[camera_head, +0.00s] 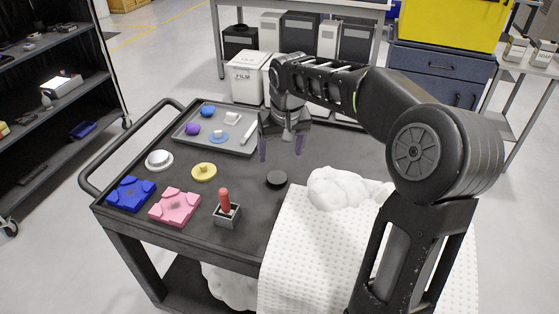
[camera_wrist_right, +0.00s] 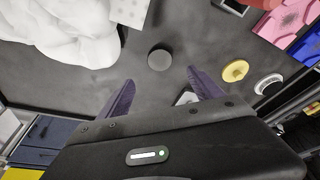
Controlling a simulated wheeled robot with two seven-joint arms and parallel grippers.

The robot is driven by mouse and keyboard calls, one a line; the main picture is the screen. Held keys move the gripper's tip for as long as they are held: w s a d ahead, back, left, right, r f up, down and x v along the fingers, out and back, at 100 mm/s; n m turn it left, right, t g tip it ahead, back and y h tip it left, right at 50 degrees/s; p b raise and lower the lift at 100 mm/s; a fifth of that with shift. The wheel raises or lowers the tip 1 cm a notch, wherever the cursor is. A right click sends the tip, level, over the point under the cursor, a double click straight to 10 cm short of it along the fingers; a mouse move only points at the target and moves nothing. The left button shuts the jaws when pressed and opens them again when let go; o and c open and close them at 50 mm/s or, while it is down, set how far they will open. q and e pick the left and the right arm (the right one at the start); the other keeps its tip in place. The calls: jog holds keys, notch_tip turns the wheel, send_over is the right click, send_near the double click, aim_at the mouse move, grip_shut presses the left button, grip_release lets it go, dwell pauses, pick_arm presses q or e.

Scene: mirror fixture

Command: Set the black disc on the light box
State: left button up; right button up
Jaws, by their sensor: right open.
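The black disc (camera_head: 276,179) lies flat on the dark cart top, left of a white lumpy bundle. The right wrist view shows the disc (camera_wrist_right: 159,59) just beyond the fingertips, with bare surface around it. My right gripper (camera_head: 281,155) is open and empty, pointing down above the cart; its purple fingers (camera_wrist_right: 160,76) are apart and not touching the disc. A box with a bright white top (camera_head: 62,86) sits on the shelf at the left; I cannot tell for sure whether it is the light box. My left gripper is not in view.
The white bundle (camera_head: 340,187) and dotted white sheet (camera_head: 310,255) lie right of the disc. A grey tray (camera_head: 180,137) with small items stands at the back. A yellow disc (camera_head: 204,172), white knob (camera_head: 159,159), blue block (camera_head: 131,194), pink block (camera_head: 174,207) and red-handled piece (camera_head: 225,202) stand left.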

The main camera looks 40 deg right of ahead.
jog(key=shift+s+r, duration=0.1)
jog(key=shift+r, duration=0.25)
dwell(0.3)
